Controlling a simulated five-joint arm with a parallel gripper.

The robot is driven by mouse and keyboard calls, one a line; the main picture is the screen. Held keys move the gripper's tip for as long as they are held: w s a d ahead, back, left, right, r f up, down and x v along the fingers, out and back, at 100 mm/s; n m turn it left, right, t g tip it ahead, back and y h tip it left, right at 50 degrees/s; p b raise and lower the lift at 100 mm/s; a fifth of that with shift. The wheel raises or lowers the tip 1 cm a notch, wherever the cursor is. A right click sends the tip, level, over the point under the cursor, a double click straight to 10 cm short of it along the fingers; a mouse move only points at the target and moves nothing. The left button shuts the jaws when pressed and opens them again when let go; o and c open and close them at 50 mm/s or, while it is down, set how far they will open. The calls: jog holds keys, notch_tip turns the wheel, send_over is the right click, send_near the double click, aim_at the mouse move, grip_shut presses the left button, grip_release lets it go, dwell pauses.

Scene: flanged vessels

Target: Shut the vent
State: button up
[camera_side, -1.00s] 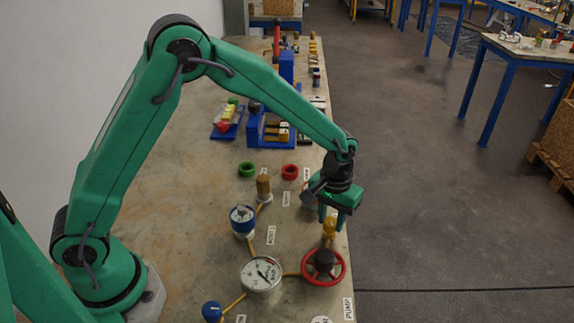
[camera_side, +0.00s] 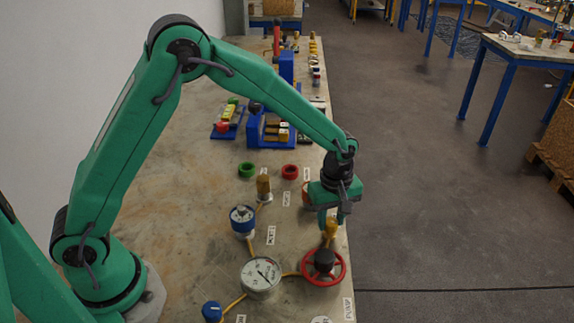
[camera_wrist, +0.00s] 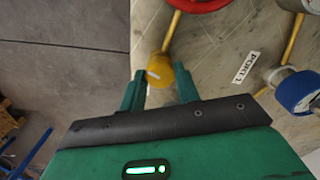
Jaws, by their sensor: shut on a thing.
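A yellow-brass knob (camera_side: 330,227) stands on the bench behind the red handwheel (camera_side: 323,268) with the dark hub. No label naming it the vent can be read. My gripper (camera_side: 332,221) points down at the knob, with a finger on either side of it. In the wrist view the knob (camera_wrist: 160,70) shows between the tips of my gripper (camera_wrist: 160,84), which is shut on it. The exact contact is hard to see. The handwheel's rim (camera_wrist: 198,4) shows at the top of the wrist view.
A white dial gauge (camera_side: 261,275), a blue-rimmed gauge (camera_side: 242,219) and a brass post (camera_side: 264,186) stand left of my gripper. A green ring (camera_side: 246,170) and a red ring (camera_side: 290,171) lie farther back. The bench's right edge is close to my gripper.

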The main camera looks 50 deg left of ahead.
aim_at(331, 221)
jog(key=n, duration=0.4)
jog(key=shift+n, duration=0.4)
jog(key=o, duration=1)
jog(key=shift+r, duration=3.9)
jog(key=shift+r, duration=0.1)
